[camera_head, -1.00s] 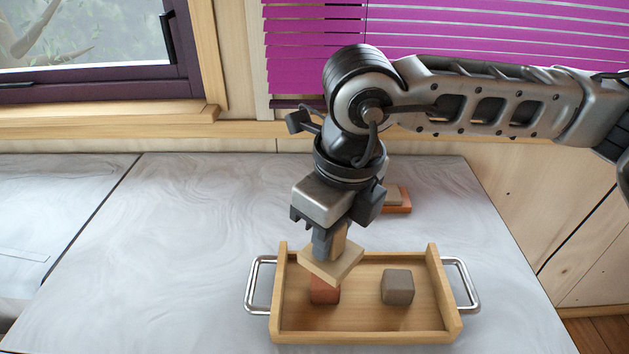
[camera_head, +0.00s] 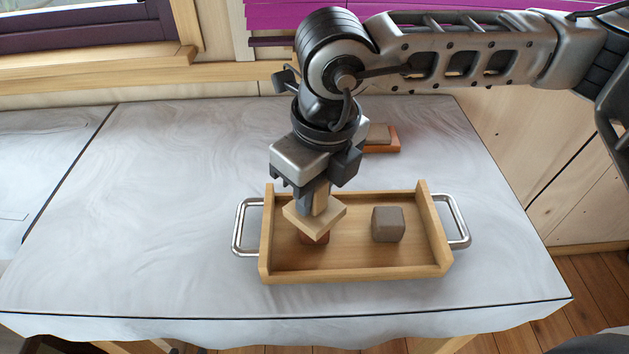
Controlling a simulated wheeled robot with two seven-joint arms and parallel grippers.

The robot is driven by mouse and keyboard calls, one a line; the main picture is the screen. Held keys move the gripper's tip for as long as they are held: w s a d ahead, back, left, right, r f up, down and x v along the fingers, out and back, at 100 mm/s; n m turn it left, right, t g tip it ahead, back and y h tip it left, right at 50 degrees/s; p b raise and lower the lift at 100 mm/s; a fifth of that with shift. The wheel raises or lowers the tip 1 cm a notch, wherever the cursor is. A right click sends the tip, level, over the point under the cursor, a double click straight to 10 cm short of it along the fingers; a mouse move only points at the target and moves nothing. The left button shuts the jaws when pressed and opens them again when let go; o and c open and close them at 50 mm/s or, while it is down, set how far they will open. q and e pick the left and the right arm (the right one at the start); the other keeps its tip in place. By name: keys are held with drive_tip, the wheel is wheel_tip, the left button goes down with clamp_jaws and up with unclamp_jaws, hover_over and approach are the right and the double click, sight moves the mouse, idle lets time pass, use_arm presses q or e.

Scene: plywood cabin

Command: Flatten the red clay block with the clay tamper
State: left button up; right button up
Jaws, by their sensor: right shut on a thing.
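My right gripper (camera_head: 318,192) is shut on the handle of the clay tamper, which has a pale wooden square plate (camera_head: 314,216). The tamper plate sits low over the red clay block (camera_head: 314,239) in the left part of the wooden tray (camera_head: 350,272). Only a low front part of the red block shows below the plate; the rest is hidden. I cannot tell whether the plate touches it. A grey-brown clay block (camera_head: 388,224) with rounded edges sits in the tray, right of the tamper. My left gripper is not in view.
The tray has metal handles at its left (camera_head: 240,228) and right (camera_head: 458,222) ends. Behind it, partly hidden by my right arm, a tan piece lies on an orange one (camera_head: 382,146). The grey marbled table (camera_head: 150,200) is clear to the left.

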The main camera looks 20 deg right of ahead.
use_arm(q)
drive_tip(key=shift+a+f+b, duration=0.15)
drive_tip(key=shift+f+b, duration=0.3)
drive_tip(key=shift+f, duration=0.05)
use_arm(e)
drive_tip(key=shift+f, duration=0.15)
idle(0.7)
use_arm(q)
drive_tip(key=shift+f+b, duration=0.65)
drive_tip(key=shift+b, duration=0.75)
use_arm(e)
drive_tip(key=shift+f, duration=0.35)
idle(1.9)
